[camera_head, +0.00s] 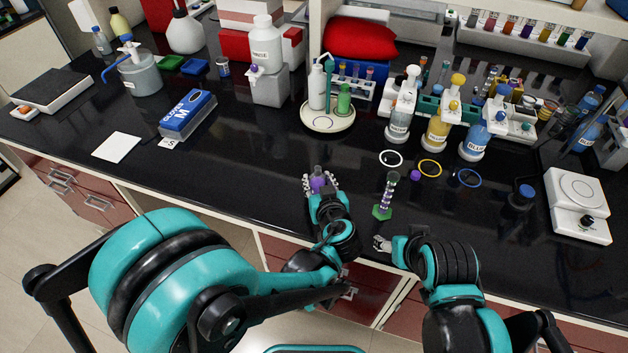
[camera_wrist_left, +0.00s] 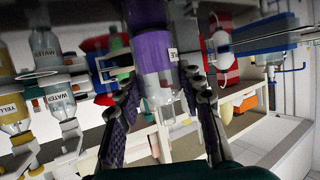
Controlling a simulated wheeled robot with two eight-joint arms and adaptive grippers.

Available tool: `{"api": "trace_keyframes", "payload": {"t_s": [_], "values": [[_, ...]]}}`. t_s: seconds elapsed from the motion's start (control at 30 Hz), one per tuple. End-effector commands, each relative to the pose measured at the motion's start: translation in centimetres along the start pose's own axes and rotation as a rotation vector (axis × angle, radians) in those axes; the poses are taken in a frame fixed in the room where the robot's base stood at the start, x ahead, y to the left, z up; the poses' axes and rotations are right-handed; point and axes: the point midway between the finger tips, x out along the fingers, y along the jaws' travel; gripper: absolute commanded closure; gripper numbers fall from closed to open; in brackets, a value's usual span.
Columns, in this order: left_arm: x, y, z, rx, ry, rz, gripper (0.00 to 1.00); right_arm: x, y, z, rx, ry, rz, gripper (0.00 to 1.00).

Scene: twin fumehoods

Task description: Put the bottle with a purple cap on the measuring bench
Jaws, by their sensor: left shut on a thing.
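My left gripper (camera_head: 320,183) is shut on the bottle with a purple cap. The bottle's purple part (camera_head: 317,185) shows between the fingers in the head view, over the front of the black bench (camera_head: 255,185). In the left wrist view the purple part (camera_wrist_left: 148,28) is above a clear body with a partly hidden white label, between the dark fingers. The fingers hide much of the bottle in the head view. My right gripper (camera_head: 382,243) is low at the bench's front edge; its finger opening is not clear.
A green-based cylinder (camera_head: 384,205) stands right of the left gripper. White, yellow and blue rings (camera_head: 430,168) lie beyond it. A white scale (camera_head: 580,200) is at right. Wash bottles (camera_head: 437,132) and a round tray (camera_head: 327,122) stand behind.

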Motion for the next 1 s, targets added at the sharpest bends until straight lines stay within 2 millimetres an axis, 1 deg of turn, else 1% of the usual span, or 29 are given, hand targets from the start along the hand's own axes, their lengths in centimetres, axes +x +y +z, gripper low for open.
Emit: {"api": "trace_keyframes", "payload": {"t_s": [0.03,0.07,0.23,0.37,0.4,0.47,0.77,0.87,0.97,1.0], "values": [[0.0,0.1,0.3,0.001,0.001,0.001,0.95,0.2,0.0,0.1,0.0,0.0,0.0,0.39],[-0.1,0.0,0.2,0.0,0.001,0.0,1.0,0.1,0.0,0.0,0.0,0.0,0.0,0.39],[-0.1,0.0,0.1,0.0,0.0,0.0,1.0,0.0,0.0,0.0,0.0,0.0,0.0,0.39],[0.1,0.0,0.5,0.0,0.0,0.0,1.0,0.4,0.0,0.2,0.0,0.0,0.0,0.39],[0.1,0.0,0.4,0.0,0.0,0.0,0.57,0.3,0.0,0.2,0.0,0.0,0.0,0.39],[0.1,0.0,0.4,0.0,0.0,0.0,0.42,0.3,0.0,0.2,0.0,0.0,0.0,0.39],[0.1,0.0,0.3,0.001,0.0,0.0,0.42,0.2,0.0,0.1,0.0,0.0,0.0,0.39],[-0.1,0.0,-0.2,0.001,0.001,0.0,0.42,-0.2,0.0,-0.2,0.0,0.0,0.0,0.39],[-1.6,0.1,-0.2,0.003,0.001,0.002,0.42,-0.5,0.0,-0.4,0.0,0.0,0.0,0.39],[-2.5,0.1,-0.2,0.004,0.001,0.004,0.42,-0.8,0.0,-0.6,0.0,0.0,0.0,0.39]]}}
